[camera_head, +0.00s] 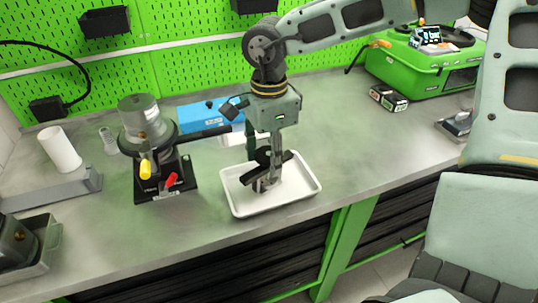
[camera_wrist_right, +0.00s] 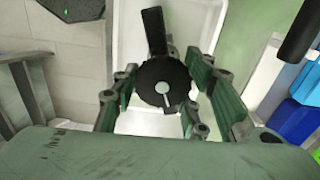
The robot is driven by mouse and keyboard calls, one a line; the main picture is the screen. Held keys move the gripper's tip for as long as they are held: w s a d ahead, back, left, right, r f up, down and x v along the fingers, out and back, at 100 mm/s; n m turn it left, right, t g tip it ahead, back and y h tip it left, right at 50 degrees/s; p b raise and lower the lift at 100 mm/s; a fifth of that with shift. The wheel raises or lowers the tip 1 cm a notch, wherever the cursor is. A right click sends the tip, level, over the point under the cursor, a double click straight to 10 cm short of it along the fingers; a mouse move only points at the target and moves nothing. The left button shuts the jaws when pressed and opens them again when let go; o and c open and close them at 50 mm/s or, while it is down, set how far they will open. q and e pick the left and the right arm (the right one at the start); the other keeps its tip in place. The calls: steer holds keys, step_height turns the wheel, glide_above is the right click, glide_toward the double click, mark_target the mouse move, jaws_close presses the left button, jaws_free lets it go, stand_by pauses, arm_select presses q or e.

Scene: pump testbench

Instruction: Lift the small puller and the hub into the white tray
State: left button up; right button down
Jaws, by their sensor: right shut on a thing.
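My right gripper (camera_head: 264,178) reaches down over the white tray (camera_head: 300,180), fingers pointing down. It is shut on a black part, which I take to be the small puller (camera_head: 281,158). In the right wrist view the puller (camera_wrist_right: 165,82) sits between the two green-grey fingers, a round black body with a silver centre and a black bar sticking out. The white tray (camera_wrist_right: 128,40) lies below it. A grey lower part, perhaps the hub, shows low between the fingers in the head view; I cannot tell it apart clearly, nor whether it touches the tray floor.
A grey pump device (camera_head: 145,125) on a black base (camera_head: 150,190) stands left of the tray, its black bar reaching toward my gripper. A blue box (camera_head: 205,115) lies behind. A green case (camera_head: 425,70) and small boxes (camera_head: 388,98) are at the back right. The bench right of the tray is clear.

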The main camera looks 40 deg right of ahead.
stand_by(0.3)
steer(key=c, duration=1)
jaws_free()
